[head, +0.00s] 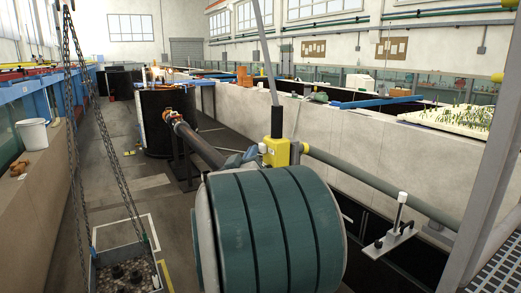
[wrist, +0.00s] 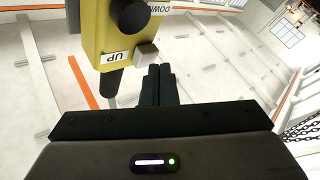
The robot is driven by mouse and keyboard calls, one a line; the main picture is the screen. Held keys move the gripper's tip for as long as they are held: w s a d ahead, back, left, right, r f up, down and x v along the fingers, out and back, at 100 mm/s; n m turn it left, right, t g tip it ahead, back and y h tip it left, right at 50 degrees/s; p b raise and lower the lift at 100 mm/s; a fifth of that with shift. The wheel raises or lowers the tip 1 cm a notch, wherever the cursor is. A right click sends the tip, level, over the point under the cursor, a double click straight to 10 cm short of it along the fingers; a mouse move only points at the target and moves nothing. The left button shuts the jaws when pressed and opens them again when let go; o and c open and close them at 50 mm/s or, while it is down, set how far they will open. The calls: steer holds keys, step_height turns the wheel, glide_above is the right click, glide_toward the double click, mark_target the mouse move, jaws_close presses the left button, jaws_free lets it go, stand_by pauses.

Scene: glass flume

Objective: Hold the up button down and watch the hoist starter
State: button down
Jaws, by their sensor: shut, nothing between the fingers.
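A yellow pendant box (head: 277,152) hangs from a grey cable in the middle of the head view. In the wrist view the pendant (wrist: 112,32) appears upside down at the top, with an UP label and a DOWN label. The grey up button (wrist: 146,54) juts out beside the UP label. My gripper (wrist: 158,68) is shut and empty, its fingertips right by the up button. I cannot tell whether they touch it or press it. In the head view my fingertips cannot be made out. I cannot identify the hoist starter in either view.
Chains (head: 77,130) hold a crate (head: 127,246) with gravel and dark lumps low on the left. A dark tank (head: 157,130) and a pipe (head: 200,149) stand behind the pendant. A pale flume wall (head: 400,155) runs along the right. The aisle floor is partly clear.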

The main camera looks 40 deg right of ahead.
steer(key=shift+s+d+b, duration=0.15)
steer(key=shift+d+b, duration=0.15)
steer(key=shift+d, duration=0.35)
stand_by(1.1)
stand_by(3.2)
steer(key=shift+w+a, duration=0.25)
steer(key=shift+a, duration=0.8)
steer(key=shift+a, duration=0.1)
steer(key=shift+w+a, duration=0.2)
steer(key=shift+a, duration=0.6)
steer(key=shift+w+a, duration=0.2)
steer(key=shift+a, duration=0.55)
steer(key=shift+w+a, duration=0.2)
steer(key=shift+a, duration=0.6)
